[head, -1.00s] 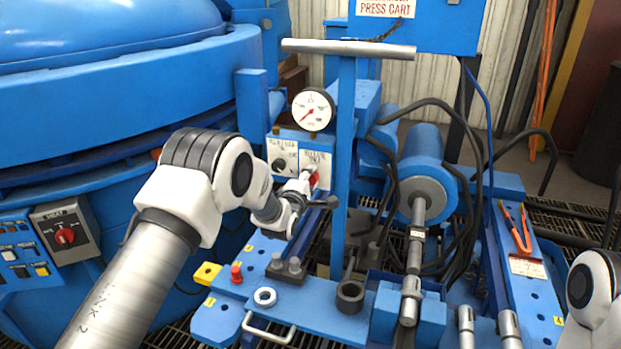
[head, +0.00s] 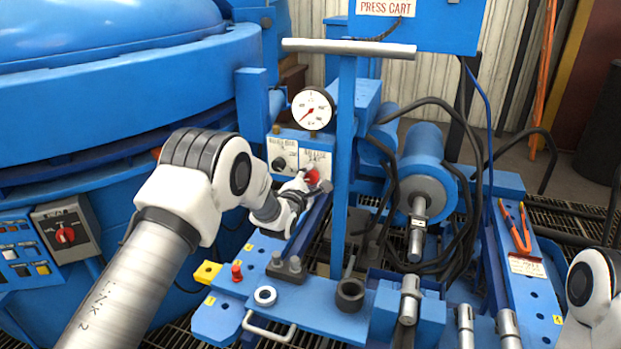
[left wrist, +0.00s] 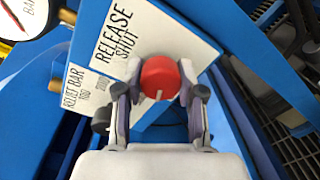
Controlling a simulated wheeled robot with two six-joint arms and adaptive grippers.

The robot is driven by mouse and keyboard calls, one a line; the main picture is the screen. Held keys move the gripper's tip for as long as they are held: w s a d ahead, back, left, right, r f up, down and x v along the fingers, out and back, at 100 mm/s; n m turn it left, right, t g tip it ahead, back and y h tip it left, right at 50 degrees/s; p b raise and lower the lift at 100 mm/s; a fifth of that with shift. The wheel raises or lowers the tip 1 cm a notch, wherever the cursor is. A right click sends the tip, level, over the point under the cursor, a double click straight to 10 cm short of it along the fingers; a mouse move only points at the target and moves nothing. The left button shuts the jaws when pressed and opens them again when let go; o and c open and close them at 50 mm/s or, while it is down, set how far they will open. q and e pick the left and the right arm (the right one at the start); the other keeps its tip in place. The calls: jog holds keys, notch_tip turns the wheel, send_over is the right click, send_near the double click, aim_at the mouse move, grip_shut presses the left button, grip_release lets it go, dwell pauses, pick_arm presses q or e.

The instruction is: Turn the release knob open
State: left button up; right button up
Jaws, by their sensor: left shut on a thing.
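The red release knob (head: 312,176) sits on the white label plate of the blue valve block, below the round gauge. In the left wrist view the red knob (left wrist: 160,76) lies between my two fingers, with a short pale mark near its lower edge. The plate beside it reads "RELEASE" and "SHUT"; any further lettering is hidden. My left gripper (head: 304,184) reaches in from the left and is shut on the knob; its fingers show on either side in the left wrist view (left wrist: 160,90). My right gripper is out of view.
A black relief knob (head: 279,164) is close to the left of the red one. The pressure gauge (head: 312,109) is just above. A blue T-handled post (head: 346,150) stands close to the right. Black hoses and a blue cylinder (head: 424,165) lie beyond it.

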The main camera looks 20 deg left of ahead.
pick_arm(q)
jog(key=o, duration=1.2)
jog(key=shift+c, duration=0.2)
jog(key=s, duration=1.2)
jog(key=shift+a+r, duration=0.2)
jog(key=shift+a, duration=0.1)
